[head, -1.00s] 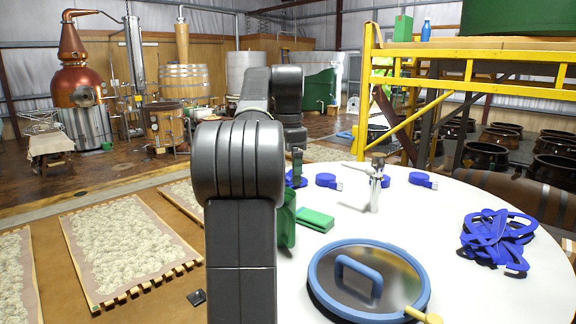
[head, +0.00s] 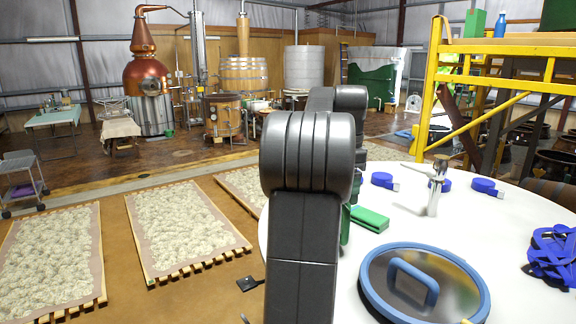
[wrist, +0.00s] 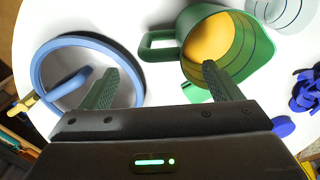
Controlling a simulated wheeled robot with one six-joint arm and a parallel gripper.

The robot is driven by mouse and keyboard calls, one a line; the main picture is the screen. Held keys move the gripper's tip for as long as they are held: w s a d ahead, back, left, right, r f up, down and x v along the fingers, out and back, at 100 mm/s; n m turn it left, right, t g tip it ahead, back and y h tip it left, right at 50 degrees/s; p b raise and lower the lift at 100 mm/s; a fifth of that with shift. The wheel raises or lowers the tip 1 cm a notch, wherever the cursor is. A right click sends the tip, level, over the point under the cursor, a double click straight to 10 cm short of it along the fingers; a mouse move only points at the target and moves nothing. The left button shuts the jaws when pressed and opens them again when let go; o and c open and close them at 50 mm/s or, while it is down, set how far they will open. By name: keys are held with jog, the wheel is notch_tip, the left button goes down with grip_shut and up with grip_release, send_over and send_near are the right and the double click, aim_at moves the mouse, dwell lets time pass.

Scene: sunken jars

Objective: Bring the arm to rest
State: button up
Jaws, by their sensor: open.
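My gripper (wrist: 160,80) is open in the wrist view, its two green ribbed fingers spread wide with nothing between them but white table top below. It hangs above the table (wrist: 155,18), with a blue-rimmed round lid (wrist: 42,58) under the left finger and a green jug (wrist: 158,42) with a yellow inside beyond the right finger. In the head view my dark grey arm stands up in front of the table. It hides my gripper and most of the jug there. The lid also shows in the head view (head: 375,290).
On the table are a green block (head: 370,219), a metal tap-like piece (head: 435,190), blue tape rolls (head: 383,180) and a blue strap heap (head: 553,258). A yellow scaffold (head: 430,90) stands behind. Drying trays (head: 185,232) lie on the floor at left.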

notch_tip(320, 180, down, 6)
jog(key=shift+r+p, duration=0.1)
jog(key=shift+p, duration=0.2)
jog(key=shift+r, duration=0.85)
